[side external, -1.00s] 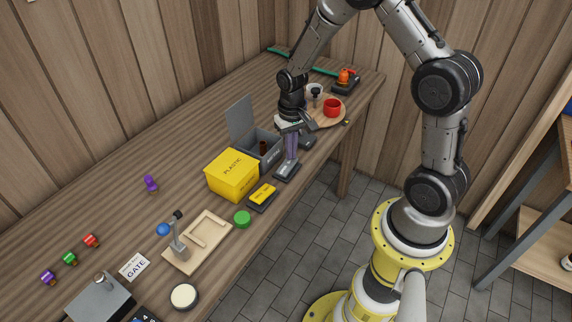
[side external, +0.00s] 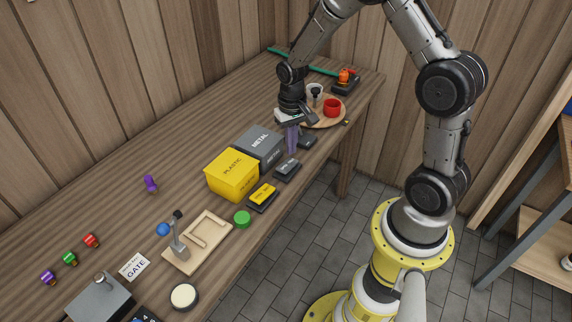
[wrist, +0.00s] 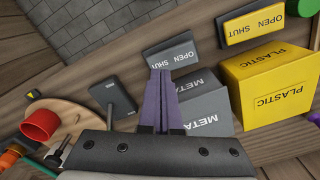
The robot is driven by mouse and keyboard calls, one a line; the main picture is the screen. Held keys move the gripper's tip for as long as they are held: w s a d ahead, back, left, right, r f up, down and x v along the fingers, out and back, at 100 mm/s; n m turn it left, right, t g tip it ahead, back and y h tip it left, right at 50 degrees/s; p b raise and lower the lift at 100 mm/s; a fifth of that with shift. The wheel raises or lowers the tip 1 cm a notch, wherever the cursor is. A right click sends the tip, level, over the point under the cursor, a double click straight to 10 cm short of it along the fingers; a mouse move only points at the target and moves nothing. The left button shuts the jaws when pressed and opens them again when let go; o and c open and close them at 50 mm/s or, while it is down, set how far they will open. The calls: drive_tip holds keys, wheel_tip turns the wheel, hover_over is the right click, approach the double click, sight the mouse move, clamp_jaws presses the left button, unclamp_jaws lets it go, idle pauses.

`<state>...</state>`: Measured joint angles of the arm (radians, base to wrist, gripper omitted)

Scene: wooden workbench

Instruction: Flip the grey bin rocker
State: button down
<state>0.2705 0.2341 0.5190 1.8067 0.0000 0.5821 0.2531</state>
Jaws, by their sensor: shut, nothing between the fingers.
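The grey bin rocker (side external: 287,170) lies on the bench in front of the grey METAL bin (side external: 262,144). In the wrist view the rocker (wrist: 170,52) carries the words OPEN and SHUT. The grey bin's lid is down, and the bin (wrist: 206,104) is partly hidden behind my fingers in the wrist view. My gripper (side external: 292,153) points down with its purple fingers together and empty. In the wrist view my fingertips (wrist: 160,73) appear beside the rocker's near edge, at its SHUT end; I cannot tell whether they touch it.
The yellow PLASTIC bin (side external: 232,175) stands beside the grey bin, with its yellow rocker (side external: 263,196) in front. A dark box (side external: 307,141) lies on the other side. A round wooden board (side external: 338,118) holds a red cup (side external: 332,107). A green disc (side external: 242,219) sits near the bench edge.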

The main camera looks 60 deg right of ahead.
drive_tip(key=shift+r, duration=2.15)
wheel_tip(320, 180, up, 10)
drive_tip(key=n+t, duration=0.1)
drive_tip(key=t, duration=0.2)
hover_over(289, 161)
drive_tip(key=a, duration=0.3)
drive_tip(key=s+a+r+n+t, duration=0.1)
drive_tip(key=s+a+r, duration=0.25)
drive_tip(key=r, duration=0.25)
drive_tip(key=s+a+r+n, duration=0.1)
drive_tip(key=s+n, duration=0.1)
drive_tip(key=s, duration=0.6)
drive_tip(key=s+a+r+n+t, duration=0.1)
drive_tip(key=s+a+n, duration=0.1)
drive_tip(key=s, duration=0.6)
drive_tip(key=shift+s+t, duration=0.3)
